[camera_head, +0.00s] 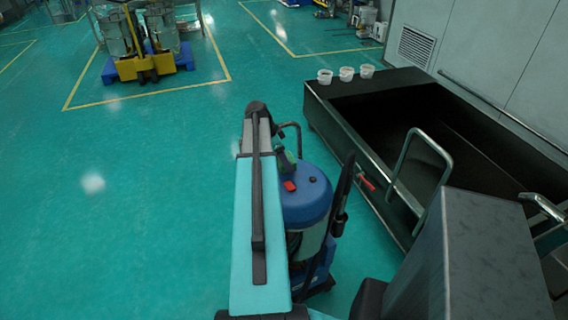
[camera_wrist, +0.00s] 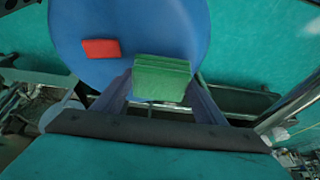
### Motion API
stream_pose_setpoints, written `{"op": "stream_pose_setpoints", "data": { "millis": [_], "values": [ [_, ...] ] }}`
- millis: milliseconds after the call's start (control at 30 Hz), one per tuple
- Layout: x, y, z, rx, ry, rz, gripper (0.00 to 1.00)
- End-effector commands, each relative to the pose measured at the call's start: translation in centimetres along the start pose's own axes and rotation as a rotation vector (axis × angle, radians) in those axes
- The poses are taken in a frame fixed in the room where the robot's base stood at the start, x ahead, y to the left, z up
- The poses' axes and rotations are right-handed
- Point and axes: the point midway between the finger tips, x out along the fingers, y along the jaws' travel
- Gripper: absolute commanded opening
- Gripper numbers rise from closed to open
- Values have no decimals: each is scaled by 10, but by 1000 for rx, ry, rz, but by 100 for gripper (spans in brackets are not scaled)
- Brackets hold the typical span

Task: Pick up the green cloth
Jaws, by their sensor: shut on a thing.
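The green cloth (camera_wrist: 162,78) is a small folded stack between the two fingers of my gripper (camera_wrist: 160,92) in the wrist view. My gripper is shut on it. Behind the cloth is the round blue top (camera_wrist: 70,30) of a drum. I cannot tell whether the cloth still touches that top. In the head view, a bit of the green cloth (camera_head: 287,157) shows beside the end of my arm, at the far side of the drum top (camera_head: 305,205). My arm hides much of it.
A red cloth (camera_wrist: 100,49) lies flat on the drum top and also shows in the head view (camera_head: 289,186). A large dark open-topped tank (camera_head: 330,118) stands to the right, with several white cups (camera_head: 346,74) on its rim.

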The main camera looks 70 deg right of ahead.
Motion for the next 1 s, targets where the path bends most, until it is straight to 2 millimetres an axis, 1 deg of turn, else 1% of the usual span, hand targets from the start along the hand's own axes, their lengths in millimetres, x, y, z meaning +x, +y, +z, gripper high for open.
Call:
{"op": "stream_pose_setpoints", "data": {
  "millis": [167,467,1000],
  "values": [
    [-13,2,-4,-1,0,-1,43],
    [-20,33,11,-1,0,-1,43],
    [-41,98,42,-1,0,-2,43]
  ]
}}
